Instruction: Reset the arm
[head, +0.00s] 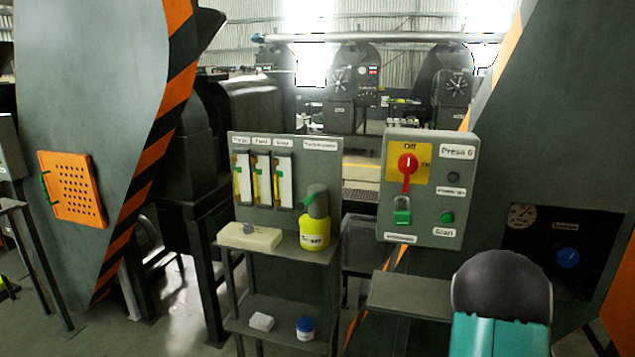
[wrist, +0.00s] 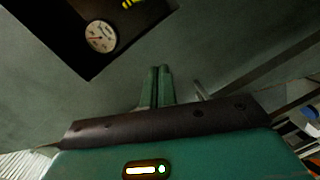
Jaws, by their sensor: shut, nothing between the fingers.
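My gripper (wrist: 157,86) shows in the wrist view with its two green fingers side by side and touching, empty. Grey machine surface fills the view beyond the fingertips. In the head view my arm, teal with a dark rounded joint, rises at the lower right in front of the Press 6 machine (head: 560,130). The fingers are hidden in the head view.
A Press 6 panel (head: 427,188) has a red switch pointing to Off and a green padlock. A gauge (head: 521,215) and blue knob (head: 568,258) sit in a dark recess. An orange perforated cover (head: 73,188) is at left.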

